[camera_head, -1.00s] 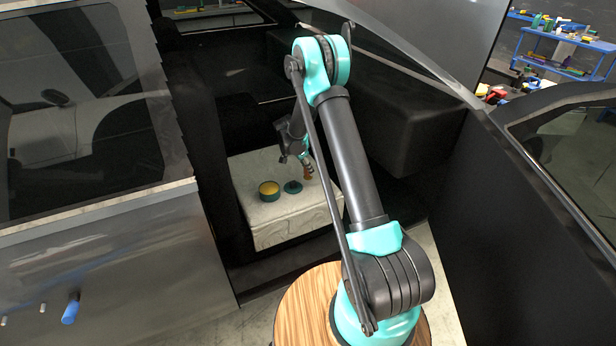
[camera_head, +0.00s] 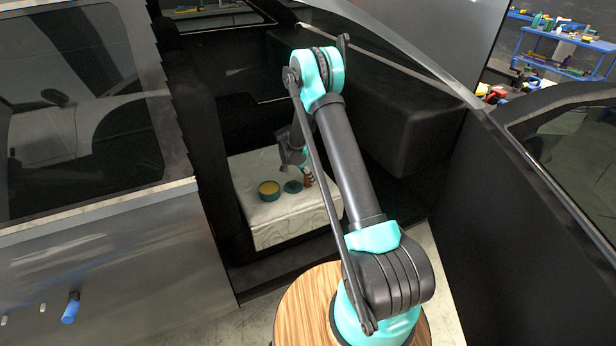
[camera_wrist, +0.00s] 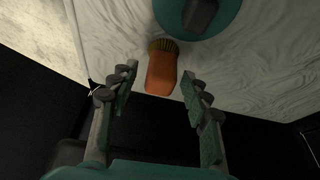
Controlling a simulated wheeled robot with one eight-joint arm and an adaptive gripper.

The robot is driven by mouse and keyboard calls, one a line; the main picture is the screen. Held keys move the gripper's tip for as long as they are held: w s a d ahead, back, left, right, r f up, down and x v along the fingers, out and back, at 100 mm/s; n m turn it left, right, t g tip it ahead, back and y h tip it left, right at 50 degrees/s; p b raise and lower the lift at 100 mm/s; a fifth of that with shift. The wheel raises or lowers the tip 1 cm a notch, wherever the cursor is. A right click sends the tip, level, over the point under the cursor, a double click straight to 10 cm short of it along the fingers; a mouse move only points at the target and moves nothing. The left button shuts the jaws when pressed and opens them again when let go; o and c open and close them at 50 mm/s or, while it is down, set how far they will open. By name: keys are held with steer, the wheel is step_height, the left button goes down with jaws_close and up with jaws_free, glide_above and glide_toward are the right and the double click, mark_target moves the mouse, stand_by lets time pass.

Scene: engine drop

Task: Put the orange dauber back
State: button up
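The orange dauber (camera_wrist: 161,74) is in the wrist view, with a brownish bristled end toward the teal lid. It also shows, small and partly hidden, in the head view (camera_head: 307,177). My gripper (camera_wrist: 159,76) is open, with one finger on each side of the dauber and visible gaps between.
These things are on a pale, cloth-like block (camera_head: 275,226) in a dark recess. A dark bulky box shape (camera_head: 410,115) is right of my arm. A grey panel (camera_head: 110,255) is on the left. The block's front left part is clear.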

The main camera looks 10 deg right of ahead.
steer(key=s+a+f+v, duration=0.1)
steer(key=v, duration=1.5)
steer(key=s+d+r+n+y, duration=0.1)
steer(key=s+d+r+n, duration=0.25)
steer(key=s+r, duration=0.4)
steer(key=s+d+n+t+y, duration=0.1)
steer(key=s+d+n, duration=0.1)
steer(key=s, duration=0.8)
steer(key=s+d+n+y, duration=0.1)
steer(key=s+n, duration=0.3)
steer(key=s, duration=0.6)
steer(key=s+d+n+t+y, duration=0.1)
steer(key=s+d+n, duration=0.3)
steer(key=s, duration=0.7)
steer(key=shift+t, duration=0.3)
